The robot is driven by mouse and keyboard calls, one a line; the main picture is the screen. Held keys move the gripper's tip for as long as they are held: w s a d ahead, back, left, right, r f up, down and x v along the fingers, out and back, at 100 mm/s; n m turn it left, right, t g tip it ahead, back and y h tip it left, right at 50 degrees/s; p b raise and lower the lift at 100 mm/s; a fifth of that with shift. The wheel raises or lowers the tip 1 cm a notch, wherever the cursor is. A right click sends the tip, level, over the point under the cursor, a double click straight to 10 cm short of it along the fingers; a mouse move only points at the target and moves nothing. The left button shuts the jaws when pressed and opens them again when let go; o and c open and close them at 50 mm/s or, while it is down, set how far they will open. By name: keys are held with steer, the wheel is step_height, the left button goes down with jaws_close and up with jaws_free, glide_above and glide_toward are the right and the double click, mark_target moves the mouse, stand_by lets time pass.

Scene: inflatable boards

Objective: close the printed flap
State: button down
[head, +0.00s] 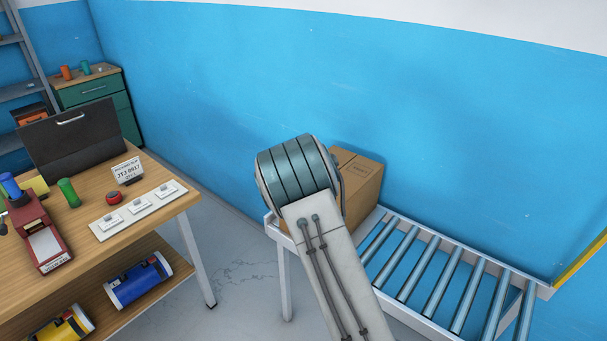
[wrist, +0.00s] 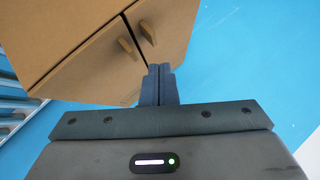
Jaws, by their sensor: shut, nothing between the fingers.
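A brown cardboard box (head: 365,190) stands on the roller conveyor, partly hidden behind my arm in the head view. Small dark print shows on the flap (head: 362,168) on its top. The top looks nearly flat there, with a seam; I cannot tell whether the flap is fully down. No print is readable there. My gripper (wrist: 158,70) is shut and empty, its fingertips close to the box beside the seam's end; contact is unclear.
The roller conveyor (head: 440,275) runs right from the box, its visible rollers bare. The blue wall (head: 420,100) is close behind. A wooden workbench (head: 165,210) with a red device, labels and a dark case stands left, with open floor between.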

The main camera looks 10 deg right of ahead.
steer(key=s+a+r+p, duration=0.2)
steer(key=s+a+r, duration=0.1)
steer(key=r, duration=0.2)
steer(key=s+a+r+p, duration=0.2)
steer(key=r, duration=0.4)
steer(key=s+d+r+n+g+y+b, duration=0.1)
steer(key=s+d+r+n+g, duration=0.1)
steer(key=s, duration=1.2)
steer(key=s+d+r+n+g+y+b, duration=0.1)
steer(key=s+d+n, duration=0.3)
steer(key=s, duration=1)
steer(key=s+d+r+n+g+b, duration=0.1)
steer(key=s+d+r+n+g, duration=0.2)
steer(key=s, duration=1.1)
steer(key=n, duration=0.3)
steer(key=shift+s+g+y, duration=0.4)
steer(key=shift+r, duration=0.1)
